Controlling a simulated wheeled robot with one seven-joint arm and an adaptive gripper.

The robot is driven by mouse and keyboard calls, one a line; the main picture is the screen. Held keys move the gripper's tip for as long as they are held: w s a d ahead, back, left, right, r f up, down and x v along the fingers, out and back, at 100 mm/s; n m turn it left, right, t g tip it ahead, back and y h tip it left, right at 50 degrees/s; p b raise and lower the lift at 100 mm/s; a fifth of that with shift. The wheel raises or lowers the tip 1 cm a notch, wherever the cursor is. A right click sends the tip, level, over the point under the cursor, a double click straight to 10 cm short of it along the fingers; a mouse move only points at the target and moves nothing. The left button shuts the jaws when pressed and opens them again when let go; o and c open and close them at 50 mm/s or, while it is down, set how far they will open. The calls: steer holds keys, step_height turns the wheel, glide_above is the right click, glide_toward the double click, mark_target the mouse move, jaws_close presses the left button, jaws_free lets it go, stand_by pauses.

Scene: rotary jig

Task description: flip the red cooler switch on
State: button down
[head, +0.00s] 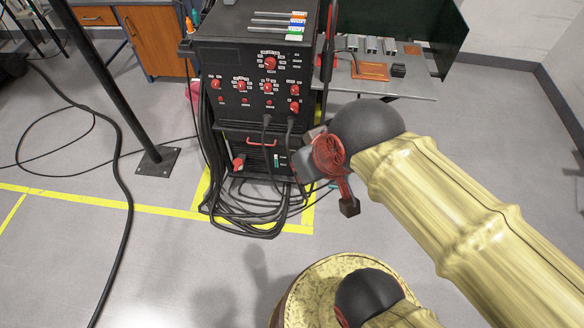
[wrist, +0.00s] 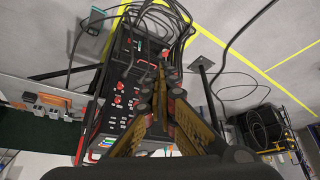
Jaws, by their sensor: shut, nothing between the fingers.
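The red cooler switch (head: 238,162) is at the lower left of the front of the black cooler unit (head: 262,156), under the main welding cabinet. It looks like a small red lever or knob; its exact position is too small to tell. My gripper (wrist: 161,68) is shut and empty in the wrist view, its golden fingers pointing at the lower part of the machine. In the head view my wrist is to the right of and in front of the cooler, and the fingertips are not clear. I cannot tell whether they touch anything.
The cabinet (head: 255,75) above carries several red knobs. Black cables (head: 245,215) hang down its left side and coil on the floor in front. A black post (head: 115,95) stands to the left. A bench (head: 385,85) is at the right. Open floor lies in front.

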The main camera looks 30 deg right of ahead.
steer(key=w+d+f+g, duration=0.2)
steer(key=w+d+f, duration=0.4)
steer(key=f, duration=0.6)
steer(key=w+d+f+g+h, duration=0.1)
steer(key=w+d+f+g, duration=0.35)
steer(key=f, duration=0.75)
steer(key=w+d+f+g, duration=0.1)
steer(key=w+d+f, duration=0.7)
steer(key=f, duration=0.4)
steer(key=w+d+f+n+t, duration=0.1)
steer(key=w+d+f, duration=0.15)
steer(key=f, duration=0.95)
steer(key=w+d+f+n+t, duration=0.1)
steer(key=w+f+n, duration=0.15)
steer(key=f, duration=0.95)
steer(key=w+d+f+n+t, duration=0.1)
steer(key=w+d+f, duration=0.15)
steer(key=f, duration=0.95)
steer(key=w+f+n+t, duration=0.2)
steer(key=w+f, duration=0.3)
steer(key=f, duration=0.1)
steer(key=w+a+r+n+t+y, duration=0.1)
steer(key=w+a+r+n+t, duration=0.1)
steer(key=w, duration=0.9)
steer(key=shift+a+r+n+t+y, duration=0.25)
steer(key=shift+r+n+t, duration=0.25)
steer(key=shift+n+t, duration=0.35)
steer(key=shift+f, duration=0.1)
